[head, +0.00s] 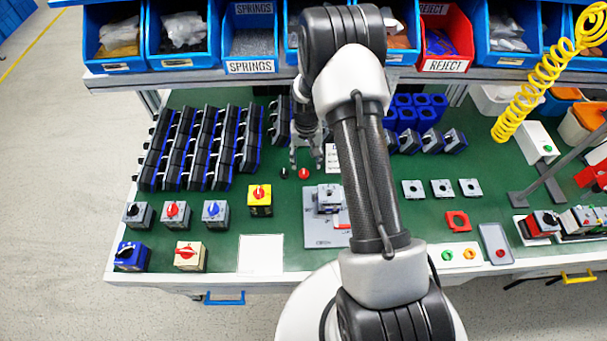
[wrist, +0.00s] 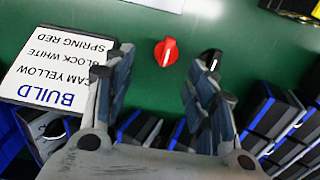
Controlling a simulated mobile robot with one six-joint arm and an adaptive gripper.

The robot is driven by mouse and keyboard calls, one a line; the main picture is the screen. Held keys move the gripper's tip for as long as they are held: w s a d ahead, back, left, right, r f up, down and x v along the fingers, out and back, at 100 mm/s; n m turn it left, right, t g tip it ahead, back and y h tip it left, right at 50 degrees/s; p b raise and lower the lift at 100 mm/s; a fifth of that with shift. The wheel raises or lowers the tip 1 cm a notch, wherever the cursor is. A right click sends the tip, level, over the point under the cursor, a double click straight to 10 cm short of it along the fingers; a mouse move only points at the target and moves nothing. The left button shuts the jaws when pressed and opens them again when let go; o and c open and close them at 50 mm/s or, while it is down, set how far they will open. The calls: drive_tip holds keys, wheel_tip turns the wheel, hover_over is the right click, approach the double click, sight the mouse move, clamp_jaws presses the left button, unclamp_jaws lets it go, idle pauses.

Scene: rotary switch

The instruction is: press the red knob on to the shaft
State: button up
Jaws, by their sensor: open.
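The red knob (head: 304,173) lies loose on the green bench top; in the wrist view the red knob (wrist: 166,52) has a white pointer mark. A black knob (head: 284,173) lies just left of it, and the black knob (wrist: 210,58) shows right of it in the wrist view. My gripper (head: 306,163) is open and empty, pointing down with its fingers around the red knob's position in the picture; contact cannot be told. A grey switch block (head: 329,194) stands on a grey fixture plate (head: 322,238), partly beside my arm. Its shaft is too small to make out clearly.
A build card (wrist: 62,62) lies near the gripper. Rows of black and blue blocks (head: 200,150) stand to the left. Finished switches, such as a yellow one (head: 260,200), stand at front left. A blank white square (head: 261,253) lies at the front. Bins (head: 250,40) line the back.

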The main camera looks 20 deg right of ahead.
sight(304, 171)
drive_tip(key=f, duration=0.2)
drive_tip(key=a+f+b, duration=0.1)
drive_tip(key=f, duration=0.2)
drive_tip(key=shift+s+f+b, duration=0.1)
drive_tip(key=shift+s+b, duration=0.1)
drive_tip(key=shift+b, duration=0.1)
drive_tip(key=c, duration=0.9)
drive_tip(key=shift+o, duration=0.2)
drive_tip(key=shift+r, duration=0.2)
